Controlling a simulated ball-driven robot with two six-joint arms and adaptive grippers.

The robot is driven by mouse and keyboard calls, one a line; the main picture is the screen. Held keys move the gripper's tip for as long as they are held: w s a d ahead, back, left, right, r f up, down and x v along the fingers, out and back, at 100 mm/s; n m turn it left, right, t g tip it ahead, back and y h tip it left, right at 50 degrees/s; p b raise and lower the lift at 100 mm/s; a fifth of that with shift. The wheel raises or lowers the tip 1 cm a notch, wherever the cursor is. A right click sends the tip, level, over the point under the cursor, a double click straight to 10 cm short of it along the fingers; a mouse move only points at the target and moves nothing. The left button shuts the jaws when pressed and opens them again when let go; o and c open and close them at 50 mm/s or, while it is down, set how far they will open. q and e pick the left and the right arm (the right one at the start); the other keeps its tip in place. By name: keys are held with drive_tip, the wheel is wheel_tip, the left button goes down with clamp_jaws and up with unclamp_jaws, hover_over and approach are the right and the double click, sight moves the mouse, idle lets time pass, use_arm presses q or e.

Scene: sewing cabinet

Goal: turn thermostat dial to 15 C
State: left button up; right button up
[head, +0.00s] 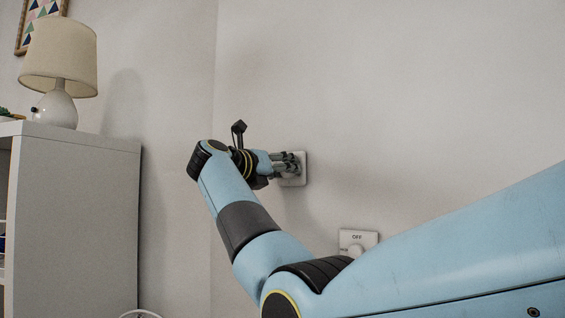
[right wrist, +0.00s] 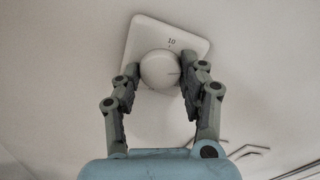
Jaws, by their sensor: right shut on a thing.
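The thermostat is a white, rounded square plate on the wall (head: 301,179), and it also shows in the right wrist view (right wrist: 141,34). Its round white dial (right wrist: 160,69) sits in the middle of the plate, with a small number that looks like 10 above it. My right gripper (head: 290,164) reaches the thermostat from the left in the head view. In the right wrist view its two fingers (right wrist: 161,76) are shut on the dial, one on each side. In the head view the fingers hide most of the dial. My left gripper is not in view.
A white cabinet (head: 80,215) stands at the left with a lamp (head: 59,70) on top. The wall around the thermostat is clear.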

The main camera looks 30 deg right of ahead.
drive_tip(key=shift+n+p, duration=0.45)
drive_tip(key=shift+n, duration=0.25)
drive_tip(key=o, duration=1.2)
drive_tip(key=shift+a, duration=0.15)
drive_tip(key=v, duration=1.1)
drive_tip(key=shift+s+a, duration=0.2)
drive_tip(key=shift+a, duration=0.15)
